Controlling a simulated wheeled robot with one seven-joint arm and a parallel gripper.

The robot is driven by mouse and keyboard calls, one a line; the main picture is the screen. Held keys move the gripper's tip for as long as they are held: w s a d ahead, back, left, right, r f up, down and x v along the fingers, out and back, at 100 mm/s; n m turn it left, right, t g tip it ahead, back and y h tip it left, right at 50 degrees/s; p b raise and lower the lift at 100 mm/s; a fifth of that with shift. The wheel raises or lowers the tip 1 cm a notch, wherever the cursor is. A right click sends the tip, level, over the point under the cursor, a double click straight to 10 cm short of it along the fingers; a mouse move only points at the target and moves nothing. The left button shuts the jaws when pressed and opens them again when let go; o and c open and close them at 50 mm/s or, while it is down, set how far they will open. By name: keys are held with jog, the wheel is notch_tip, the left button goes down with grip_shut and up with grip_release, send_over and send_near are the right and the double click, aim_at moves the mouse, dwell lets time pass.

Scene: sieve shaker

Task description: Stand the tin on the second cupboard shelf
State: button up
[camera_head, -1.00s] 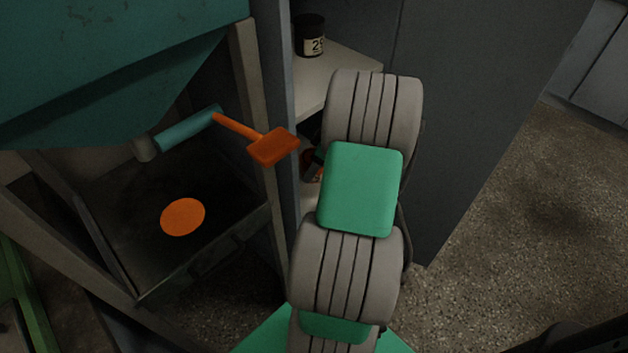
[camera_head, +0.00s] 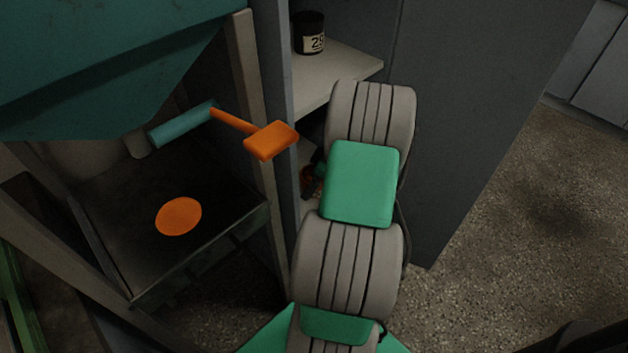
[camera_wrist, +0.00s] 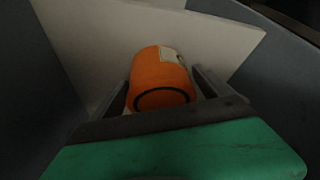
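The orange tin (camera_wrist: 158,72) has a pale label and a dark ring on its near end. In the wrist view it sits between the two fingers of my gripper (camera_wrist: 162,78), which appear to touch it on both sides. In the head view only a small orange part (camera_head: 307,178) shows beside my arm, inside the cupboard opening; my fingers are hidden there. A pale cupboard shelf (camera_wrist: 95,40) lies behind the tin in the wrist view. I cannot tell whether the tin touches a shelf.
A dark tin (camera_head: 311,36) with a numbered label stands on the upper pale shelf (camera_head: 345,70). The grey cupboard side (camera_head: 460,110) is right of my arm. An orange-ended lever (camera_head: 270,140) projects near the cupboard's left edge. Open floor (camera_head: 520,230) lies to the right.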

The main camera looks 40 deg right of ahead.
jog(key=shift+o, duration=0.5)
jog(key=shift+s+d+r+p, duration=0.1)
jog(key=shift+r+p, duration=0.2)
jog(key=shift+r, duration=0.25)
jog(key=p+v, duration=0.2)
jog(key=v, duration=0.9)
jog(key=shift+s+r, duration=0.1)
jog(key=shift+s, duration=0.05)
